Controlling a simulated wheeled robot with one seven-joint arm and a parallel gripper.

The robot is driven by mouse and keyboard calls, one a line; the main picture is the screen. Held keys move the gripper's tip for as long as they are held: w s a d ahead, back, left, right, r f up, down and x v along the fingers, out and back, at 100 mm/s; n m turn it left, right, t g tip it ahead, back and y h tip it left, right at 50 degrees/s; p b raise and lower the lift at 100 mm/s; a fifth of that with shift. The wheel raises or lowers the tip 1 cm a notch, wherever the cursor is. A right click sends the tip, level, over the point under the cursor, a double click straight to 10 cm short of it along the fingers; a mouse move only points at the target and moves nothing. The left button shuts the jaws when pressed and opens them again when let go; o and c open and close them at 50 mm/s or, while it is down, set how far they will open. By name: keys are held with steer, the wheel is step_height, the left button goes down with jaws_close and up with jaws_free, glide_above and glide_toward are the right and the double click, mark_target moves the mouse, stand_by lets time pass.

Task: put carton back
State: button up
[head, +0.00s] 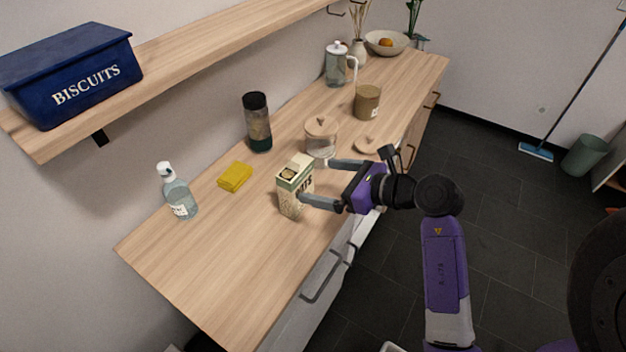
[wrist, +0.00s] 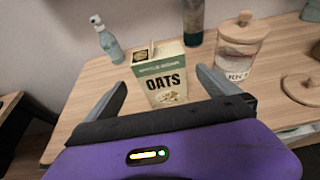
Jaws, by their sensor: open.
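The carton (head: 294,186) is a cream and green oats box standing upright on the wooden counter (head: 240,270). Its top looks open in the wrist view, where its front reads OATS (wrist: 165,80). My gripper (head: 318,181) is open, with its fingers reaching toward the carton from the right. In the wrist view the carton stands between and beyond the two fingertips (wrist: 207,84). I cannot tell whether either finger touches it.
A glass jar with wooden lid (head: 321,142) stands close behind the carton, with a loose lid (head: 366,145) to its right. A yellow sponge (head: 235,177), soap bottle (head: 178,192) and dark tumbler (head: 257,122) are nearby. A shelf (head: 185,50) holds a blue biscuit tin (head: 70,75).

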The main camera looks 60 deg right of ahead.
steer(key=s+a+r+m+t+y, duration=0.2)
steer(key=a+r+m, duration=0.15)
steer(key=a, duration=0.35)
steer(key=s+a+r+m+t+y, duration=0.1)
steer(key=s+a+r+m+t, duration=0.2)
steer(key=a, duration=0.5)
steer(key=s+a+r+m+t+y, duration=0.1)
steer(key=a+r+m+t+y, duration=0.1)
steer(key=a+r+m, duration=0.4)
steer(key=s+f+m+g+h, duration=0.2)
steer(key=s+f+m, duration=0.3)
steer(key=s+m, duration=0.3)
steer(key=s+a+f+m+g+h, duration=0.1)
steer(key=s+f+m+g+h, duration=0.2)
steer(key=m, duration=1.3)
steer(key=s+f, duration=0.3)
steer(key=s, duration=0.2)
steer(key=shift+a+f+g, duration=0.2)
steer(key=shift+a+g, duration=0.05)
steer(key=shift+g, duration=0.05)
